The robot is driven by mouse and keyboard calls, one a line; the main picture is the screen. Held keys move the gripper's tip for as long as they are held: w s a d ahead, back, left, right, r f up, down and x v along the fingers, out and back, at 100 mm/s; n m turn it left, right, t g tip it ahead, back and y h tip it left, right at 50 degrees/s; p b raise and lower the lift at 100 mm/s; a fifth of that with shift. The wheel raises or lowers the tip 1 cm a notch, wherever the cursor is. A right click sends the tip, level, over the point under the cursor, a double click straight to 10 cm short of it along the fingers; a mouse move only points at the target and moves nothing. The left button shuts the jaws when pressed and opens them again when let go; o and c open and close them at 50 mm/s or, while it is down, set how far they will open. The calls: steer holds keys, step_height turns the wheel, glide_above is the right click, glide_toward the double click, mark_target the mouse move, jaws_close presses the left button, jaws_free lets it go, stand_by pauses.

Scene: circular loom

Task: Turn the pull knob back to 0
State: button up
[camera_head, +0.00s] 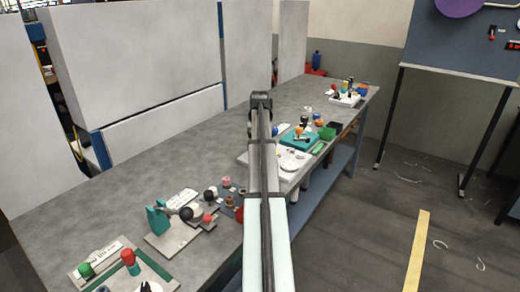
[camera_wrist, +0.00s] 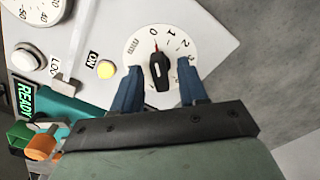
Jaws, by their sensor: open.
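The pull knob (camera_wrist: 159,71) is a black pointer knob with a red tip, on a round white dial with the numbers 0, 1, 2 and 3. In the wrist view its red tip points up and slightly left, at or very near the 0 mark. My gripper (camera_wrist: 160,68) is open, with one blue finger on each side of the knob. A gap shows between each finger and the knob. In the head view my arm hides the gripper, and I cannot make out the knob there.
In the wrist view a yellow button (camera_wrist: 105,69) marked ON, a white knob (camera_wrist: 27,57), a second dial (camera_wrist: 40,8) and a green READY display (camera_wrist: 24,98) lie left of the dial. An orange part (camera_wrist: 42,146) is at lower left. The long bench (camera_head: 130,184) carries several other fixtures.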

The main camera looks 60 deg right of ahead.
step_height(320, 180, up, 6)
steer(key=shift+r, duration=0.25)
